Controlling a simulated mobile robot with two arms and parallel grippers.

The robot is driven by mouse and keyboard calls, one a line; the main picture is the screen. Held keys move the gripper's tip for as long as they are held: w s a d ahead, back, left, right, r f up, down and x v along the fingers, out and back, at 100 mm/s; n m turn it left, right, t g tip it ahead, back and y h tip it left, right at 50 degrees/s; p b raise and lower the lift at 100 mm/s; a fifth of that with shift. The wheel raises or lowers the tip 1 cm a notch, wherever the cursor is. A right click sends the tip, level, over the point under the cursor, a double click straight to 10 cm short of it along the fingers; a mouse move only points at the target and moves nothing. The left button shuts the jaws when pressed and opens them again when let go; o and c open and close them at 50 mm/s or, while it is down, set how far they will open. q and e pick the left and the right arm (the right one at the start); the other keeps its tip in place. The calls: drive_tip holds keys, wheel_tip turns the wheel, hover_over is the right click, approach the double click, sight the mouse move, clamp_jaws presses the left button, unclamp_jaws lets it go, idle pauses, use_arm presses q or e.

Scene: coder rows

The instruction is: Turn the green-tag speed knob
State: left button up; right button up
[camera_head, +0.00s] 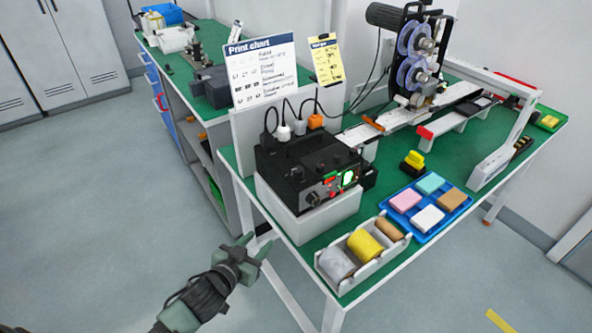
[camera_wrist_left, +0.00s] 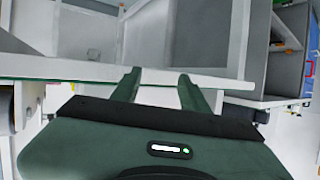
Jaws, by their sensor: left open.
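The black control box (camera_head: 295,163) sits on a white block (camera_head: 300,222) at the near left of the green table. Its front panel has a dark knob (camera_head: 313,198), small red and green marks and a lit green-white display (camera_head: 348,178). The knob's tag colour is too small to tell. My left gripper (camera_head: 257,246) is open and empty, off the table's left edge, lower and to the left of the box, apart from it. In the left wrist view my fingers (camera_wrist_left: 158,82) are spread, with the table edge beyond. The box is not clearly visible there. My right gripper is not in view.
A white tray of rolls (camera_head: 343,284) stands at the table's near edge, beside a blue tray (camera_head: 419,236) of coloured blocks. A reel machine (camera_head: 418,60) stands behind. The print chart (camera_head: 262,70) rises behind the box. Floor at left is clear.

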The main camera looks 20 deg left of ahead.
sight(295, 173)
use_arm(q)
drive_tip(key=s+d+r+m+t+h, duration=0.1)
drive_tip(key=d+r+t+h, duration=0.15)
drive_tip(key=r, duration=0.85)
drive_tip(key=d+r+t+h, duration=0.1)
drive_tip(key=d+r, duration=0.3)
drive_tip(key=r, duration=0.7)
drive_tip(key=p+x, duration=0.1)
drive_tip(key=x, duration=0.5)
drive_tip(key=shift+w+p, duration=0.15)
drive_tip(key=shift+p, duration=0.2)
drive_tip(key=shift+w+d+f, duration=0.1)
drive_tip(key=shift+w, duration=0.35)
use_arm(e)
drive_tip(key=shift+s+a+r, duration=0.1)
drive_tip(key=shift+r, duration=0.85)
use_arm(q)
drive_tip(key=shift+c, duration=0.2)
clamp_jaws()
